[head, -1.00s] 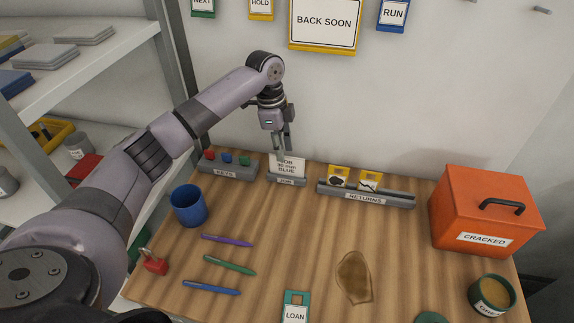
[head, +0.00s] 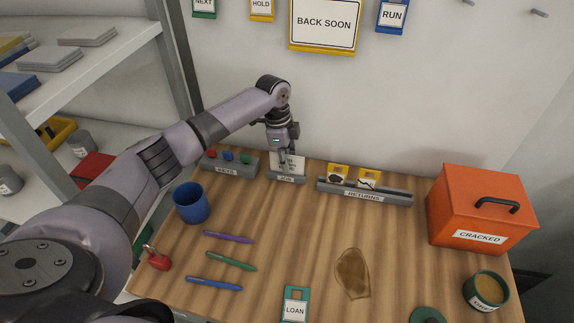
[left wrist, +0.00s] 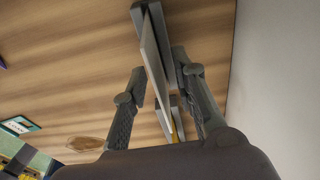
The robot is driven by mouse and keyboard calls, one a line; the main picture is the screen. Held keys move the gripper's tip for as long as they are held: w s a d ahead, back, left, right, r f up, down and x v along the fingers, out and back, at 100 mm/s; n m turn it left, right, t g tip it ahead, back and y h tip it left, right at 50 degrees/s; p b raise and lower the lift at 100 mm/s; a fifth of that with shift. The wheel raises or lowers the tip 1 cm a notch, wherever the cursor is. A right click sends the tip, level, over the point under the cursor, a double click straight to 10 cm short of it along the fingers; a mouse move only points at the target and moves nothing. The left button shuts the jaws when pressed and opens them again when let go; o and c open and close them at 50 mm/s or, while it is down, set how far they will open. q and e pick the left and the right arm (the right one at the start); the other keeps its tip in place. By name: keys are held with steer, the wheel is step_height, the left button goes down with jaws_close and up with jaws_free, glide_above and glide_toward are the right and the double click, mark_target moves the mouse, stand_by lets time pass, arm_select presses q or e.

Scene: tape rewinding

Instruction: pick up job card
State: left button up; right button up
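The job card (head: 298,162) is a white printed card standing upright in a grey holder labelled JOB (head: 287,179) at the back of the table. My left gripper (head: 286,161) is over it, pointing down, and its fingers hide part of the print. In the left wrist view the card (left wrist: 154,50) shows nearly edge-on between the two fingers of my left gripper (left wrist: 165,80). The fingers are apart, with a gap visible on both sides of the card. My right gripper is not in view.
The KEYS rack (head: 229,165) stands close on the left, and the RETURNS rack (head: 364,192) on the right. A blue cup (head: 191,204), several pens, an orange CRACKED box (head: 480,215) and a LOAN tag (head: 294,305) are on the table. The wall is just behind.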

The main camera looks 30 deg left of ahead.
arm_select(q)
steer(key=shift+f, duration=0.2)
stand_by(0.3)
steer(key=shift+c, duration=0.2)
jaws_close()
